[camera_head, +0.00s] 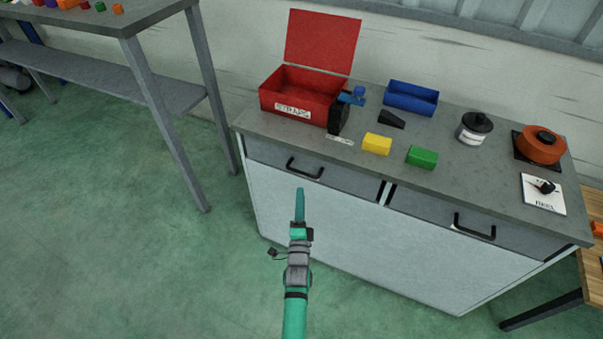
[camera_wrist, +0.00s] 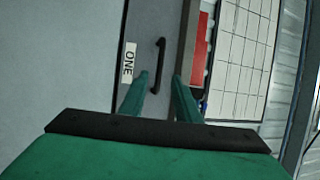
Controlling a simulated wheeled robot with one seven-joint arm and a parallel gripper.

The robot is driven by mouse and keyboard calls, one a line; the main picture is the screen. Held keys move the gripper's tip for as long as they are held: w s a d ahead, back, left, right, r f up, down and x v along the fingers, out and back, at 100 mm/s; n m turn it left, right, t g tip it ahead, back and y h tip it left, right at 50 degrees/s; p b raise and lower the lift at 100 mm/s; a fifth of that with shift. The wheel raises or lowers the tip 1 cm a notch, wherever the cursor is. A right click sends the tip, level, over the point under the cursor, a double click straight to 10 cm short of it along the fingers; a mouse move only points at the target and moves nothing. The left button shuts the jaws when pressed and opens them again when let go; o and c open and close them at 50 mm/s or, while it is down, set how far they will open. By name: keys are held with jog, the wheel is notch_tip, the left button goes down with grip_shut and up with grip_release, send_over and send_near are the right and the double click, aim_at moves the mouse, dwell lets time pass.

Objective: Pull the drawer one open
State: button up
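Drawer one (camera_head: 271,155) is the left drawer of the grey cabinet and looks shut. Its black bar handle (camera_head: 305,168) shows on the front. In the wrist view, the handle (camera_wrist: 160,66) appears upright, beside a white label reading ONE (camera_wrist: 129,63). My gripper (camera_head: 299,192) is in front of the cabinet, below the handle in the head view. In the wrist view, the two teal fingers (camera_wrist: 158,83) are apart with nothing between them. The handle is beyond the fingertips, roughly in line with the gap, and does not look gripped.
A second drawer (camera_head: 430,210) with a black handle is to the right. The countertop holds an open red box (camera_head: 288,98), a blue bin (camera_head: 411,98), yellow and green blocks, a jar and an orange pot (camera_head: 541,147). A table (camera_head: 75,20) stands left; the floor between is clear.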

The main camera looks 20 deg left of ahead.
aim_at(302, 172)
jog(key=shift+x, duration=5.35)
grip_shut()
